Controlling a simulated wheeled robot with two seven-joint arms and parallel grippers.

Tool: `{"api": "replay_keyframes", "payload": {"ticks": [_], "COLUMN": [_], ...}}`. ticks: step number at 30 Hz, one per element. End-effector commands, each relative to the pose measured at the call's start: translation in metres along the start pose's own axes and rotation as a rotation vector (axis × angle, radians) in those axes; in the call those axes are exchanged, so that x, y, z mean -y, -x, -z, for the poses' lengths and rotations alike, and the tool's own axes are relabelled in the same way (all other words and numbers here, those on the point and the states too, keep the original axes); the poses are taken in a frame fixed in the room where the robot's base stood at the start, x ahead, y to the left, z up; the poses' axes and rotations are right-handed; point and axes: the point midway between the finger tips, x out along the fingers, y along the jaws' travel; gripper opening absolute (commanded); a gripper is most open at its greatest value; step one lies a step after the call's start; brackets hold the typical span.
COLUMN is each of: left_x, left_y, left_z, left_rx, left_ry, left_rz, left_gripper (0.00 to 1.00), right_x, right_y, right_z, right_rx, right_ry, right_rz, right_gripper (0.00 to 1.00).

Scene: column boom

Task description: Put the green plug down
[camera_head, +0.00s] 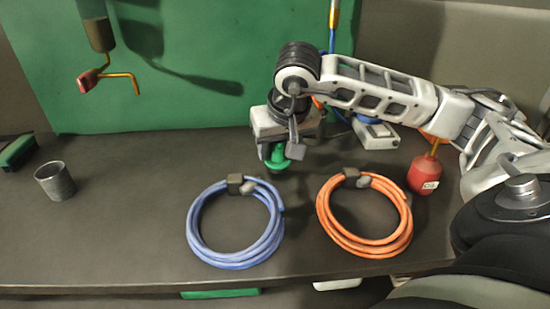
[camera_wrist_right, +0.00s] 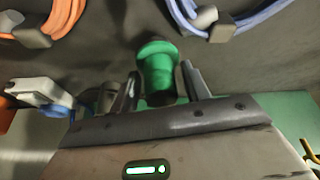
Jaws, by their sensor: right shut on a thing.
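The green plug (camera_head: 278,158) is held in my right gripper (camera_head: 277,150), above or at the dark bench behind the two cable coils. In the right wrist view the green plug (camera_wrist_right: 158,75) sits between the two dark fingers of my right gripper (camera_wrist_right: 160,88). I cannot tell whether the plug's lower end touches the bench. My left gripper is not in view.
A blue cable coil (camera_head: 193,222) and an orange cable coil (camera_head: 325,222) lie on the bench (camera_head: 120,220). A grey cup (camera_head: 55,182) stands at left, a red oil can (camera_head: 422,174) at right. A green panel (camera_head: 210,60) rises behind. Bench between cup and blue coil is clear.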

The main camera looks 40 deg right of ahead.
Motion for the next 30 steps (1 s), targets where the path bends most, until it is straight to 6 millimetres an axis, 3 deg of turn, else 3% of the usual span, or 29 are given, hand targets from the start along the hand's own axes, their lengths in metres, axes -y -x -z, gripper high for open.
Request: {"api": "replay_keyframes", "payload": {"ticks": [5,12,23,24,26,30], "left_x": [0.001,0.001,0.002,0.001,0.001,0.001], "left_y": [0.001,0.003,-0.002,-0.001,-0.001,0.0], "left_z": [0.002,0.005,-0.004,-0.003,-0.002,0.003], "left_rx": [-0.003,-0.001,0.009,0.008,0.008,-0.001], "left_ry": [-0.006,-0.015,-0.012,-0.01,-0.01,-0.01], "left_rz": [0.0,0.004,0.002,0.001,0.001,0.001], "left_gripper": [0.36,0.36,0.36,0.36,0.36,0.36], "right_x": [0.003,0.002,0.002,0.002,0.002,0.002], "right_y": [-0.017,-0.043,-0.047,-0.047,-0.046,-0.046], "right_z": [0.005,-0.007,-0.008,-0.008,-0.008,-0.008], "right_rx": [0.002,0.0,-0.002,-0.001,-0.001,-0.001], "right_ry": [-0.002,0.0,-0.001,-0.001,-0.001,-0.001], "right_rz": [0.0,-0.001,0.0,-0.001,-0.001,-0.001], "right_gripper": [0.21,0.21,0.21,0.52,0.69,0.69]}}
